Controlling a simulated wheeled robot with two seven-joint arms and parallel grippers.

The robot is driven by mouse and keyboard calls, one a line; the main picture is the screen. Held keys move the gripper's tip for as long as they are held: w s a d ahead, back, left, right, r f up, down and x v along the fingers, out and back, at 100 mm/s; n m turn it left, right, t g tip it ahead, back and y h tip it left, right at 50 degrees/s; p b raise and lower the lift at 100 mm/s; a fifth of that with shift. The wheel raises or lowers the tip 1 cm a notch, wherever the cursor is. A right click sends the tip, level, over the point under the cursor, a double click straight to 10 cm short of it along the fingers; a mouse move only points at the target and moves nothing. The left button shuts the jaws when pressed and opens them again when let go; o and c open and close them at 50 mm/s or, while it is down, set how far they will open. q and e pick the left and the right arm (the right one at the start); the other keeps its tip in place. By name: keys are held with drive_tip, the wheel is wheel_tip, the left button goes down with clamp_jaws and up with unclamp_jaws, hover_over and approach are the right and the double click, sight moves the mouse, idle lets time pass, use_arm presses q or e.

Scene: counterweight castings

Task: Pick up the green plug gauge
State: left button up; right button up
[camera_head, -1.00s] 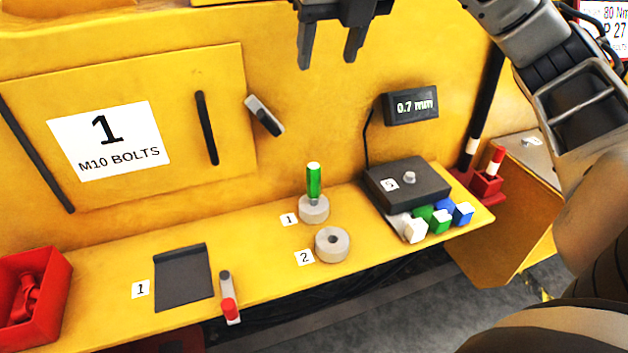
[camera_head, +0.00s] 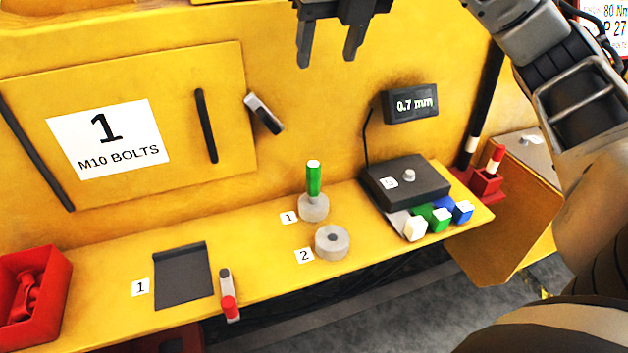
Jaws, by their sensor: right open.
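The green plug gauge (camera_head: 314,180) stands upright on the yellow shelf. Its lower end is in a grey round block (camera_head: 314,208) beside a label "1". My right gripper (camera_head: 327,58) is open and empty, pointing down. It shows at the top of the picture, well above the plug gauge and apart from it. My left gripper is out of the picture.
A second grey ring (camera_head: 332,243) with a hole sits by label "2". Right of it are a black gauge box (camera_head: 407,184) and several coloured blocks (camera_head: 440,219). A red bin (camera_head: 50,310) stands far left. A red-tipped lever (camera_head: 229,300) is at the shelf's front edge.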

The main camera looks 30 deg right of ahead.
wheel_tip(320, 180, down, 6)
drive_tip(key=f+b, duration=0.1)
drive_tip(key=b, duration=0.2)
approach(316, 169)
drive_tip(key=p+x, duration=0.1)
drive_tip(key=x, duration=0.8)
drive_tip(key=shift+f, duration=0.1)
drive_tip(key=p+x, duration=0.1)
drive_tip(key=x, duration=0.3)
drive_tip(key=shift+w, duration=0.25)
drive_tip(key=shift+w+d+f, duration=0.1)
drive_tip(key=shift+w+f, duration=0.05)
drive_tip(key=shift+f, duration=0.3)
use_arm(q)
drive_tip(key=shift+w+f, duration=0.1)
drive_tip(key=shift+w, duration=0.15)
use_arm(e)
clamp_jaws()
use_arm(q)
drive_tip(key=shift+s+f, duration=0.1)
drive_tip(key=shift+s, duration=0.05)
